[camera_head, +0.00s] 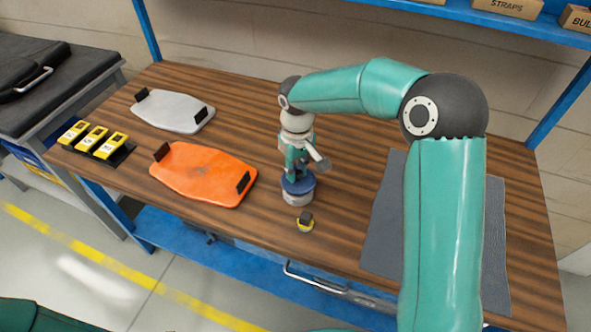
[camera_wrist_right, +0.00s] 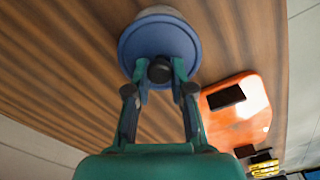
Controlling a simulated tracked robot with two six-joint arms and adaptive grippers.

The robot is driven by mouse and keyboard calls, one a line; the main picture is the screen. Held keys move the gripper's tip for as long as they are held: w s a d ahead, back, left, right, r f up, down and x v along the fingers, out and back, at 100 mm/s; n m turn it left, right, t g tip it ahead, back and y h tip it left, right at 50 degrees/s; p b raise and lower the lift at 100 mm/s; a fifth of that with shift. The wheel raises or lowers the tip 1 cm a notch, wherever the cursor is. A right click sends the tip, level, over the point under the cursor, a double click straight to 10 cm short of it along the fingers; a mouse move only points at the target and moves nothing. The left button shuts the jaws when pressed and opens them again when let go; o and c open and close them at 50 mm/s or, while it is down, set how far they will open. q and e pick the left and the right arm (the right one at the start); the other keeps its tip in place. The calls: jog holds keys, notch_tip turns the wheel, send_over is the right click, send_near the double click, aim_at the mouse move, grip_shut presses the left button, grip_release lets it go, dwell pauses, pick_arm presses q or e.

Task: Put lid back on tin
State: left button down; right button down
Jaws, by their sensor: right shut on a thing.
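A blue round lid (camera_head: 299,184) with a dark knob is at the tin (camera_head: 296,199), a short pale grey can on the wooden bench. The lid looks level and at the tin's mouth; I cannot tell whether it is fully seated. My right gripper (camera_head: 297,174) points down from above. In the right wrist view, its fingers (camera_wrist_right: 159,78) are shut on the knob of the lid (camera_wrist_right: 160,40). The tin's pale side (camera_wrist_right: 158,11) shows just past the lid's edge. My left gripper is not in view.
A small yellow and black round item (camera_head: 305,224) stands just in front of the tin. An orange panel (camera_head: 203,177) and a white panel (camera_head: 172,112) lie to the left, with yellow boxes (camera_head: 92,140) beyond. A grey mat (camera_head: 382,228) lies right, partly behind my arm.

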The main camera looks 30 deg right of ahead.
dwell(0.3)
jog(key=shift+c, duration=2.2)
grip_release()
jog(key=shift+r, duration=0.1)
jog(key=shift+r, duration=0.15)
jog(key=shift+r+p, duration=2.65)
jog(key=shift+r, duration=0.6)
grip_shut()
